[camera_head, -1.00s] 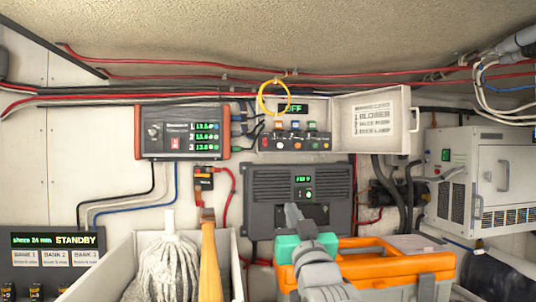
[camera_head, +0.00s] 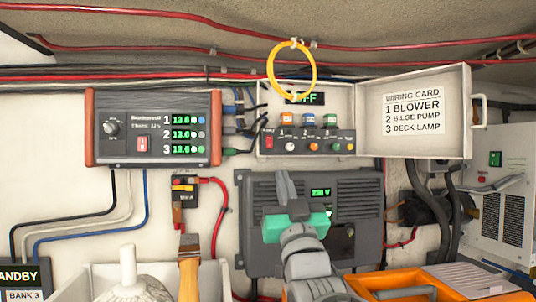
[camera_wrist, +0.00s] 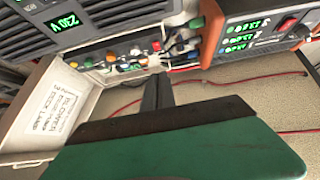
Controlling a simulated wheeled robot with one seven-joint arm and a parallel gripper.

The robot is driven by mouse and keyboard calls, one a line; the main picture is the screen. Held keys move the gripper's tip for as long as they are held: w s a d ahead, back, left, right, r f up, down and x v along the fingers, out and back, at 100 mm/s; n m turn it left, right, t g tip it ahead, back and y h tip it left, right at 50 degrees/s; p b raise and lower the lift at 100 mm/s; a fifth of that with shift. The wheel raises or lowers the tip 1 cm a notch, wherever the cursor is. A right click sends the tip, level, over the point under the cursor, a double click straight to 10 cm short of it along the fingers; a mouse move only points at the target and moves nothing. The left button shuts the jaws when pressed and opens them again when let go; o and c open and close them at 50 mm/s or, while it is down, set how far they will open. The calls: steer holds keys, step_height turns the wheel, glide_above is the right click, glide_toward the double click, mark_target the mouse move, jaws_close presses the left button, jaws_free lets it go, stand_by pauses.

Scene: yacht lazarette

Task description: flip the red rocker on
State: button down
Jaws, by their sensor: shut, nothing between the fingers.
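A beige switch box (camera_head: 348,108) on the back wall has its lid swung open to the right. A small red rocker (camera_head: 268,141) sits at the left end of its row of controls. The display (camera_head: 304,98) above is partly covered by a yellow ring and appears to read OFF. Another red rocker (camera_head: 143,147) is on the grey and orange three-channel unit (camera_head: 125,100) to the left, also in the wrist view (camera_wrist: 289,24). My gripper (camera_head: 284,184) is shut and empty, below the switch box and in front of the dark vented unit (camera_head: 258,190).
The yellow ring (camera_head: 272,72) hangs in front of the box's upper left. The open lid (camera_head: 430,85) stands at right. Cables run between the units.

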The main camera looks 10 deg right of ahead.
mark_target(270, 143)
steer(key=p+x, duration=0.2)
steer(key=x, duration=0.2)
steer(key=f+p+x, duration=0.1)
steer(key=p+x, duration=0.1)
steer(key=x, duration=0.2)
steer(key=w+p+x, duration=0.1)
steer(key=p+x, duration=0.1)
steer(key=x, duration=0.2)
steer(key=shift+w+f+p, duration=0.15)
steer(key=shift+w+p, duration=0.1)
steer(key=shift+p, duration=0.15)
steer(key=shift+w+f, duration=0.15)
steer(key=shift+w, duration=0.25)
steer(key=shift+d+f, duration=0.15)
